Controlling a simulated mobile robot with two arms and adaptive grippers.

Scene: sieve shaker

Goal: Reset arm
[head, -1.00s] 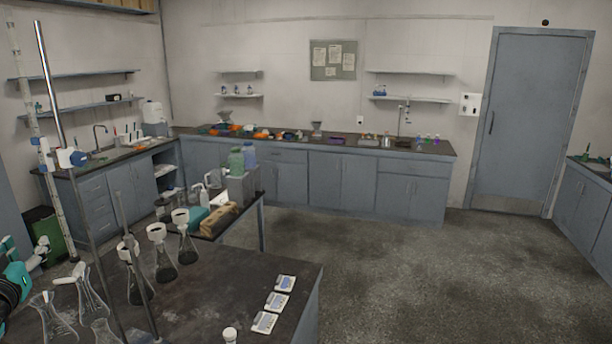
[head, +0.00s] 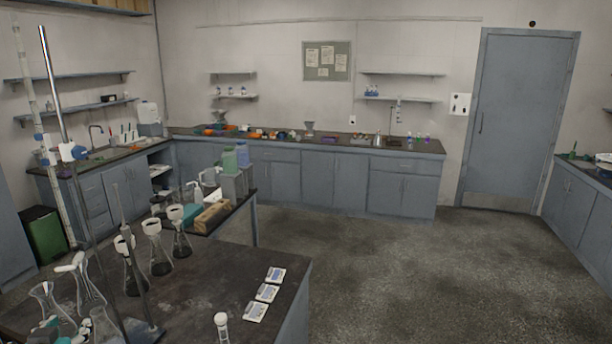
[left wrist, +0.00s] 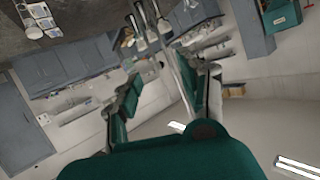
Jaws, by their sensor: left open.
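In the left wrist view my left gripper (left wrist: 168,92) is open, its two dark-padded fingers spread wide with nothing held between them. A metal rod and several flasks show beyond the fingers, apart from the pads. In the head view only small teal parts of my left gripper (head: 48,329) show low at the left edge, partly behind clear glass flasks (head: 85,285) on the dark bench (head: 205,285). Whether it touches the glass cannot be told. My right gripper is in neither view.
A tall metal stand rod (head: 62,110) rises at the left. Several stoppered flasks (head: 160,262) stand along the bench. Three small cards (head: 266,293) lie near its right edge. Open floor (head: 400,270) lies to the right, before the door (head: 518,120).

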